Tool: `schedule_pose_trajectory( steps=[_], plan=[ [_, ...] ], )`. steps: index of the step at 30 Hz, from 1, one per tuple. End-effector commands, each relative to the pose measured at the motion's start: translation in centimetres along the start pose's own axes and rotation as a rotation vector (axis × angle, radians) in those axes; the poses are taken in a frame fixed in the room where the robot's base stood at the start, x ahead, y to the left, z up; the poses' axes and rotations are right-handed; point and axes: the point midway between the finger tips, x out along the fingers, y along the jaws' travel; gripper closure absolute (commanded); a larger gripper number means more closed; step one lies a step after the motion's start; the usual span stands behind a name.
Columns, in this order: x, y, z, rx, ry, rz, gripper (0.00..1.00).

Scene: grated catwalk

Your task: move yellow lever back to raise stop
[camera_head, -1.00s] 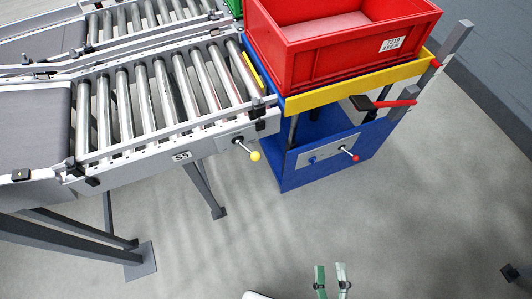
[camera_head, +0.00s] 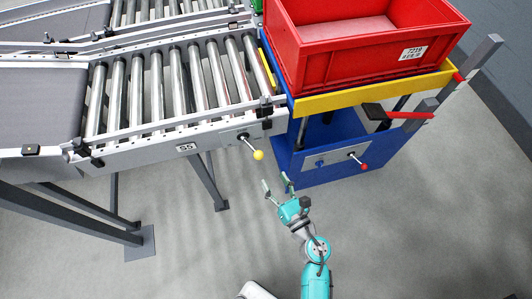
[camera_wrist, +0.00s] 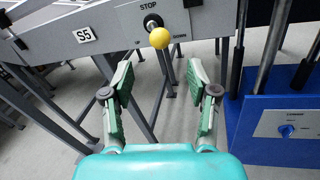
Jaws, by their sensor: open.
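The yellow-knobbed lever (camera_head: 257,154) sticks out from a plate on the side of the roller conveyor. In the wrist view its yellow ball (camera_wrist: 160,38) sits under the word STOP, with small lettering on both sides. My gripper (camera_head: 275,186) is open and empty, just below and in front of the ball. In the wrist view the fingers (camera_wrist: 162,85) stand apart, with the ball beyond them and roughly centred between them; they do not touch it. The yellow stop (camera_head: 267,69) appears as a bar at the conveyor's end, beside the red crate.
A red crate (camera_head: 340,58) rests on a blue lift table (camera_head: 325,176) with a yellow top edge. A red-knobbed lever (camera_head: 363,166) is on the table's front panel, right of my gripper. Grey conveyor legs (camera_head: 206,184) stand left. Open floor lies in front.

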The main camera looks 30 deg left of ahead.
Motion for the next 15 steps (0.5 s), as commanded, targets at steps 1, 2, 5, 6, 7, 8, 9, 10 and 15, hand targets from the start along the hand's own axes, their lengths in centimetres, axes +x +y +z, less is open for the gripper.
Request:
schedule_pose_trajectory(
  steps=[1, 2, 5, 6, 7, 8, 9, 10, 15],
  plan=[
    [0.4, 0.1, 0.0, -0.014, 0.002, 0.006, 0.41],
    [0.6, 0.1, 0.0, -0.02, 0.004, 0.008, 0.41],
    [1.3, 0.1, -0.1, -0.023, 0.005, 0.01, 0.41],
    [1.8, 0.1, 0.0, -0.022, 0.005, 0.01, 0.41],
    [2.2, 0.1, 0.0, -0.022, 0.004, 0.01, 0.41],
    [2.7, 0.1, 0.0, -0.022, 0.003, 0.01, 0.41],
    [3.3, 0.2, 0.0, -0.021, 0.004, 0.01, 0.41],
    [3.9, 0.2, 0.0, -0.021, 0.004, 0.011, 0.41],
    [7.0, 0.1, 0.0, -0.019, 0.004, 0.009, 0.41]
  ],
)
